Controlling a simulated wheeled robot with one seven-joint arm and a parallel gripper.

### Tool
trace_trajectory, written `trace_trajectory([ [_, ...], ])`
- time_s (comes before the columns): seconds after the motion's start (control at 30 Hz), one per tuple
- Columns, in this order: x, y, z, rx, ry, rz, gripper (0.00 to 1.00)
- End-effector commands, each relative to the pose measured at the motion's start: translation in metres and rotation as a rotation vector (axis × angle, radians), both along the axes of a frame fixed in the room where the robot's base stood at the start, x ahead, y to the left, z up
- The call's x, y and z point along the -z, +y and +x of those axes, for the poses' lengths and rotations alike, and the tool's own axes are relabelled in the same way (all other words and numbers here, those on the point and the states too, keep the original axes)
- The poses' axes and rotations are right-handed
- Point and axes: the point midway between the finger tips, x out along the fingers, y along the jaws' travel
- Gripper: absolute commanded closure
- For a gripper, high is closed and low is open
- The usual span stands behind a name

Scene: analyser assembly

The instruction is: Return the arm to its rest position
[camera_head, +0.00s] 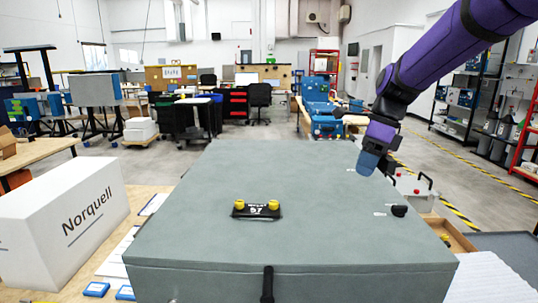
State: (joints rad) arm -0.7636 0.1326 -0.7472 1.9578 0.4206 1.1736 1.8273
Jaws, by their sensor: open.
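My purple arm reaches in from the upper right. A small black knob (399,211) sits near the right edge of the top.
A white box (62,228) marked "Norquell" stands at the left on a wooden table (150,194). Small blue items (96,289) lie at its front. Shelves (458,95) stand at the far right.

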Motion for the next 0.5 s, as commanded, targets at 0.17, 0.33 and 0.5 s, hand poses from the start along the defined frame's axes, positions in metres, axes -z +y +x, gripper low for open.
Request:
trace_trajectory([
  [0.17,-0.018,-0.032,-0.043,-0.297,-0.153,0.045,0.47],
  [0.33,-0.031,-0.053,-0.086,-0.597,-0.317,0.033,0.47],
  [0.5,-0.042,-0.068,-0.131,-0.903,-0.476,-0.037,0.47],
])
